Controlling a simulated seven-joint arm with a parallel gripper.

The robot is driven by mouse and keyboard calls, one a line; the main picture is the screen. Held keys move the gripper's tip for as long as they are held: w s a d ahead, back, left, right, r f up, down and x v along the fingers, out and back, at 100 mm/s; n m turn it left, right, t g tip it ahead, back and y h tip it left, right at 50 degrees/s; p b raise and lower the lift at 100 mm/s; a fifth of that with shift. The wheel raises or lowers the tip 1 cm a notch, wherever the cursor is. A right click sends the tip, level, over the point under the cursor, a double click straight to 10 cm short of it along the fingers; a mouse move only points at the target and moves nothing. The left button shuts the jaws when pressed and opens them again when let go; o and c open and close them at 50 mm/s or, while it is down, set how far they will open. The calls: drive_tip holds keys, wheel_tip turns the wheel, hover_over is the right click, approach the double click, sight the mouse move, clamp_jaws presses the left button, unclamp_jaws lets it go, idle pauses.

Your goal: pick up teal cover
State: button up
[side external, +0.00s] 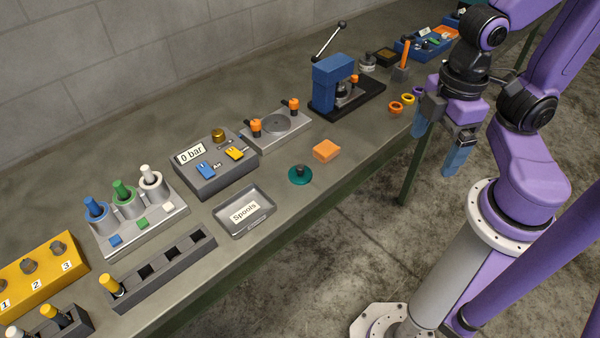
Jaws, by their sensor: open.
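The teal cover (300,175) lies on the bench near its front edge. It is a round teal disc with a dark knob on top. My gripper (437,150) hangs at the right, off the bench's front edge, with its two blue fingers apart and nothing visible between them. It is well to the right of the cover and not touching it.
An orange block (326,151) sits just right of the cover, and a grey Spools tray (244,213) to its left. Behind are a clamp plate (275,126) and a blue press (334,82). Orange and yellow rings (402,102) lie near my gripper.

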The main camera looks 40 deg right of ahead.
drive_tip(key=w+a+n, duration=0.3)
drive_tip(key=w+a, duration=0.3)
drive_tip(key=w, duration=0.6)
drive_tip(key=n, duration=0.4)
hover_over(300, 167)
wheel_tip(300, 167, down, 17)
drive_tip(key=shift+w+r, duration=0.15)
drive_tip(key=shift+r, duration=0.05)
drive_tip(key=shift+f, duration=2.65)
drive_tip(key=c, duration=1.2)
